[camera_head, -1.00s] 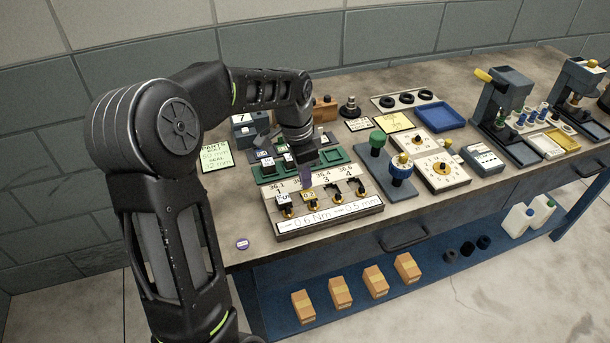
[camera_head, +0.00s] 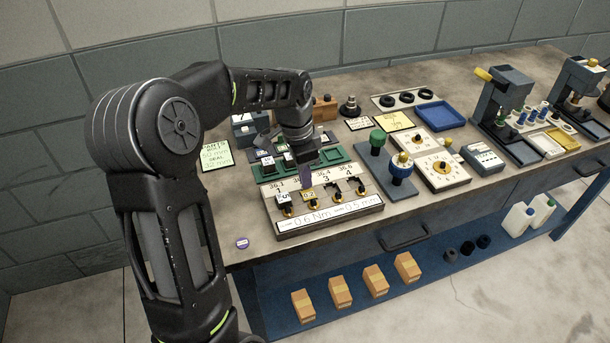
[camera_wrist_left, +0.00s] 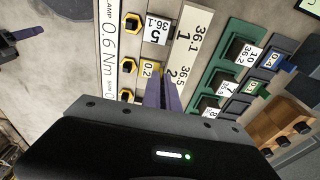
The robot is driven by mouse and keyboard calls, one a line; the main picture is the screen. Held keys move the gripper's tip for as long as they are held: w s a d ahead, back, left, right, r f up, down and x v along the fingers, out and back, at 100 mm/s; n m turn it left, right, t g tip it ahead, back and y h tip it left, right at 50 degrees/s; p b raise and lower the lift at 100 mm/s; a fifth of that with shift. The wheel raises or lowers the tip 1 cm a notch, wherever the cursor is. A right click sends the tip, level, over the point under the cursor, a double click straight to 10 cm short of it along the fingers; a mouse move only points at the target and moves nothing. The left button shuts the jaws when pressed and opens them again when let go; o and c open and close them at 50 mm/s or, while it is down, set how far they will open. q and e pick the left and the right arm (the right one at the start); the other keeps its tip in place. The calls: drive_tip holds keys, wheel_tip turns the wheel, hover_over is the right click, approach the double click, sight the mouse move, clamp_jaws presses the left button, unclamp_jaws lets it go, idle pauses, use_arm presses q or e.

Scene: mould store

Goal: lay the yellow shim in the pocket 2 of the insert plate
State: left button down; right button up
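The insert plate (camera_head: 330,223) is a pale block at the front of the bench, with numbered pockets in a row and a brass clamp by each. The yellow shim (camera_head: 309,195), marked 0.2, lies flat at pocket 2; the left wrist view also shows the yellow shim (camera_wrist_left: 149,69) there. My left gripper (camera_head: 307,184) is just above and behind it. In the left wrist view its purple fingers (camera_wrist_left: 163,80) are close together with a narrow gap, and the shim shows beside the fingertips, not between them. Part of the shim's edge is hidden.
A white block marked 5 (camera_wrist_left: 155,28) sits at pocket 1. Behind the plate is a green rack (camera_head: 334,155) of numbered blocks. Green and blue knobbed posts (camera_head: 399,187) stand to the right.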

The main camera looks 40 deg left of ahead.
use_arm(q)
drive_tip(key=shift+f+b, duration=0.65)
drive_tip(key=shift+f, duration=0.2)
idle(0.5)
drive_tip(key=c, duration=1.6)
unclamp_jaws()
drive_tip(key=c, duration=0.3)
drive_tip(key=shift+r, duration=0.15)
drive_tip(key=shift+r+p, duration=0.6)
drive_tip(key=shift+r, duration=0.15)
